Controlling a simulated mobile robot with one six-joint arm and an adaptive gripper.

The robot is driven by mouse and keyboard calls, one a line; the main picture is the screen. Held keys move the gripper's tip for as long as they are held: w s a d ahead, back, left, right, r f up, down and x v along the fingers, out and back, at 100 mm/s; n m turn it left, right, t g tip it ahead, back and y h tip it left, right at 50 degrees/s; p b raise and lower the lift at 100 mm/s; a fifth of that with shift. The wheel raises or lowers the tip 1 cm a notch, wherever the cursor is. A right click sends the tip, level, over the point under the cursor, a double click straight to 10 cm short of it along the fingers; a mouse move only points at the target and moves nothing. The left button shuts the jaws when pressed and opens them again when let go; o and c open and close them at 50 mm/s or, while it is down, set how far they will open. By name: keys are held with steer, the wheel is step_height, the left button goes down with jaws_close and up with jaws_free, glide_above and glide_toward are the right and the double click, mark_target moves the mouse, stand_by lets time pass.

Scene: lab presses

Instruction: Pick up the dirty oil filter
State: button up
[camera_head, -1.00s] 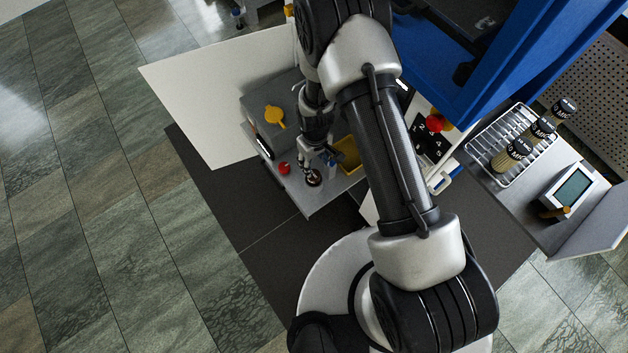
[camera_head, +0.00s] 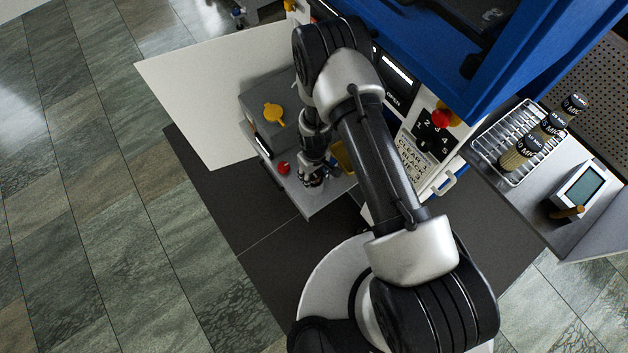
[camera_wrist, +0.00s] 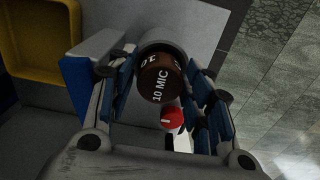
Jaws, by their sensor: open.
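A filter with a round brown cap marked "10 MIC" (camera_wrist: 162,80) shows in the wrist view, at the grey bench's edge. I take it to be the dirty oil filter. My gripper (camera_wrist: 160,100) is open, with one finger on each side of the cap. I cannot tell whether the fingers touch it. In the head view my gripper (camera_head: 312,178) is low over the front of the grey bench (camera_head: 325,200) and hides the filter.
A red knob (camera_head: 283,168) is close beside my gripper; it also shows in the wrist view (camera_wrist: 173,118). A yellow bin (camera_wrist: 45,40), a yellow-handled part (camera_head: 273,114) and a blue press (camera_head: 480,60) are nearby. A wire rack (camera_head: 500,145) at right holds several black-capped filters.

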jaws_close()
stand_by(0.5)
steer(key=shift+r, duration=0.1)
